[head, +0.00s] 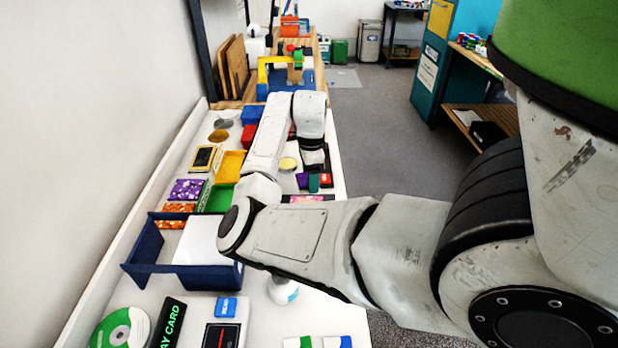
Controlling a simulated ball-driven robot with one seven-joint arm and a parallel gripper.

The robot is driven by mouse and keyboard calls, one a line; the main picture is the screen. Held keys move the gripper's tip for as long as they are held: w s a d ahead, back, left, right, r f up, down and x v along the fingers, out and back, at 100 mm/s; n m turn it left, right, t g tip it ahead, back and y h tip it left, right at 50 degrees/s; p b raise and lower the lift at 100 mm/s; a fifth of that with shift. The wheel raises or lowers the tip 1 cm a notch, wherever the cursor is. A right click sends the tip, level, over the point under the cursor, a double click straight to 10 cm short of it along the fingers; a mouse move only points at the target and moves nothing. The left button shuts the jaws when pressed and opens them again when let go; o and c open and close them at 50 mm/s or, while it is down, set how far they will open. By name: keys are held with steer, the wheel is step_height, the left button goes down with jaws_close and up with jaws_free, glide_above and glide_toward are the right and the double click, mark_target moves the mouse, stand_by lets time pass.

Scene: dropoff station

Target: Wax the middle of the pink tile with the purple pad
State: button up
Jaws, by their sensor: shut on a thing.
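My gripper (313,169) points down over the right side of the white bench, beyond my bent arm. It is small in the head view, and its fingertips are hard to make out. A purple pad (302,181) shows right below it, and my gripper appears shut on it. A teal block (314,184) and a red piece (326,180) show close beside the pad. A narrow strip of the pink tile (308,198) shows just nearer than these; my forearm hides the rest. I cannot tell whether the pad touches the tile.
A dark blue tray (155,270) stands at the near left. Yellow (230,166) and green (217,198) bins stand left of my arm. Purple (186,189) and orange (171,224) speckled tiles lie by the wall side. Grey floor lies right of the bench.

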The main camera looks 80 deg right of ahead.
steer(key=shift+r+p, duration=1.15)
steer(key=shift+r, duration=0.45)
steer(key=shift+f, duration=0.1)
